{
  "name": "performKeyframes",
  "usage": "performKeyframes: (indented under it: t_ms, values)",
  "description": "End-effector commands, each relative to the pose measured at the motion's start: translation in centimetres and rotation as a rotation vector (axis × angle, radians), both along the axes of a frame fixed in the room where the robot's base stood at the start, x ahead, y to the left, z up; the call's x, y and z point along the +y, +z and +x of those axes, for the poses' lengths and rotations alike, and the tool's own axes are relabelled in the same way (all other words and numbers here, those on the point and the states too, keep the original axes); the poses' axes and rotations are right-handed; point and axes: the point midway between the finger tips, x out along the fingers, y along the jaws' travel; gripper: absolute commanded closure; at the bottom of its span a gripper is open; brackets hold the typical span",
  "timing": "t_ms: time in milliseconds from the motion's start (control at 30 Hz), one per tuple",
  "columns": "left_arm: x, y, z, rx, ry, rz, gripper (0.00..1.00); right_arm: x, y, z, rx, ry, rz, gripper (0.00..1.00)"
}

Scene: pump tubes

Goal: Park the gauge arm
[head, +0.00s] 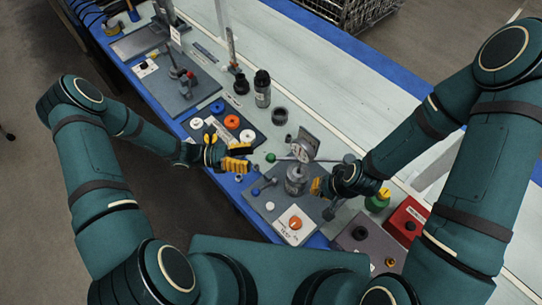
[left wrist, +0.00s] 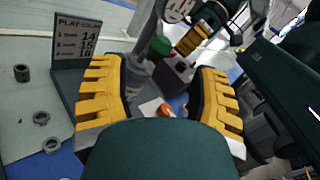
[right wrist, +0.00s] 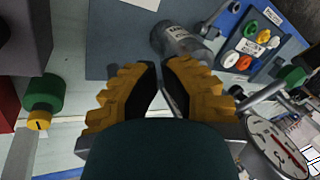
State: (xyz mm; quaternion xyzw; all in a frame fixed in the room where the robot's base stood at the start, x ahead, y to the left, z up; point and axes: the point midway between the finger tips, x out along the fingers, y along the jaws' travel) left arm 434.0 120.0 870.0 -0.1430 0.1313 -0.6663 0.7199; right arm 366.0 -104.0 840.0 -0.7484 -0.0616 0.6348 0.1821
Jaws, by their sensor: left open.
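The gauge arm carries a round white dial (head: 300,152) and a green knob (head: 271,157) on a rod over the grey bench fixture. In the left wrist view the green knob (left wrist: 160,46) lies just beyond my left fingertips, with the dial (left wrist: 177,9) above it. My left gripper (head: 238,158) is open and empty, left of the knob and apart from it. My right gripper (head: 317,187) is beside the metal cylinder (head: 296,180). In the right wrist view its fingertips (right wrist: 162,68) nearly meet with nothing visible between them; the dial (right wrist: 278,150) is to their right.
A sign plate (head: 308,137) stands behind the fixture. A panel with coloured caps (head: 232,122) is left of it, and a black bottle (head: 262,88) is behind. A green knob with yellow (head: 377,201) and a red box (head: 406,220) are at right. The back bench strip is clear.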

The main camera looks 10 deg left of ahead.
Motion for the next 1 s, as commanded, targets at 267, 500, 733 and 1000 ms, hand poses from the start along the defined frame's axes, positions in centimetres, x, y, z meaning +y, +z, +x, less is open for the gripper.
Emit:
performKeyframes:
  t_ms: [267, 500, 733, 1000]
  values:
    - [-5.0, 0.0, 0.3, 0.001, -0.004, -0.002, 0.39, 0.0, 0.4, 0.0, 0.000, 0.000, 0.001, 1.00]
    - [-6.9, 0.0, 0.5, 0.000, -0.001, 0.001, 0.39, 0.0, 0.4, 0.0, 0.000, 0.000, 0.001, 1.00]
    - [-7.1, 0.0, 0.5, -0.001, -0.001, 0.002, 0.39, 0.0, 0.4, 0.0, 0.000, 0.000, 0.001, 1.00]
    - [-7.0, 0.0, 0.5, -0.001, -0.002, 0.002, 1.00, 0.0, 0.4, 0.0, 0.000, 0.000, 0.001, 1.00]
